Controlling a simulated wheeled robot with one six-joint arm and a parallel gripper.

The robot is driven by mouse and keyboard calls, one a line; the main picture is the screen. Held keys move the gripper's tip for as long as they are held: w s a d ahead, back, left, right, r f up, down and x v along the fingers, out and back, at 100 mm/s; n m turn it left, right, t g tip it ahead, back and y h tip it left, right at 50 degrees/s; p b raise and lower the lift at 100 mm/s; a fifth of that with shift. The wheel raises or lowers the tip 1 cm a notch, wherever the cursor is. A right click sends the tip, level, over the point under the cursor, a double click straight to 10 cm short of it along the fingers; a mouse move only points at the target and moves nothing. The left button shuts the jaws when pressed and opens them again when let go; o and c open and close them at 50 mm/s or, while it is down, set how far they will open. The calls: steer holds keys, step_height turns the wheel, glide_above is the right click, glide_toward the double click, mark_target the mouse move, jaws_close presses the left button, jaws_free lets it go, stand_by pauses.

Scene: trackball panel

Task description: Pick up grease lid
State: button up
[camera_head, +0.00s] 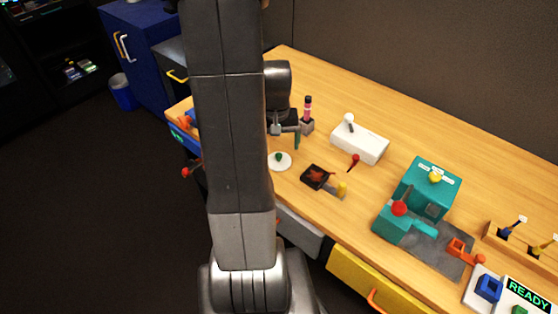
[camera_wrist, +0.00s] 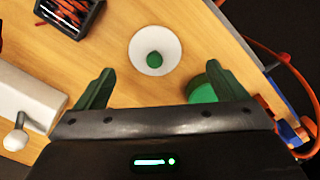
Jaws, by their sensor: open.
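A round white piece with a green knob in its middle, which looks like the grease lid, lies on the wooden bench; it shows in the head view (camera_head: 279,161) and the wrist view (camera_wrist: 155,52). My gripper (camera_wrist: 162,76) is open with nothing between its green fingers. In the wrist view the white piece lies beyond the fingertips, roughly centred between them. In the head view my gripper (camera_head: 287,143) is above the bench, just behind the white piece, partly hidden by my arm. A green round container (camera_wrist: 203,92) stands beside the right finger, partly covered by it.
A white box (camera_head: 360,145) and a pink-black bottle (camera_head: 307,112) stand farther back. A teal machine (camera_head: 428,187) stands to the right. The bench's front edge is close.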

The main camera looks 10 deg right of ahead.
mark_target(279, 154)
steer(key=shift+d+f, duration=0.2)
steer(key=shift+f, duration=1.15)
steer(key=shift+d+f, duration=0.15)
steer(key=shift+f, duration=1.2)
steer(key=c, duration=1)
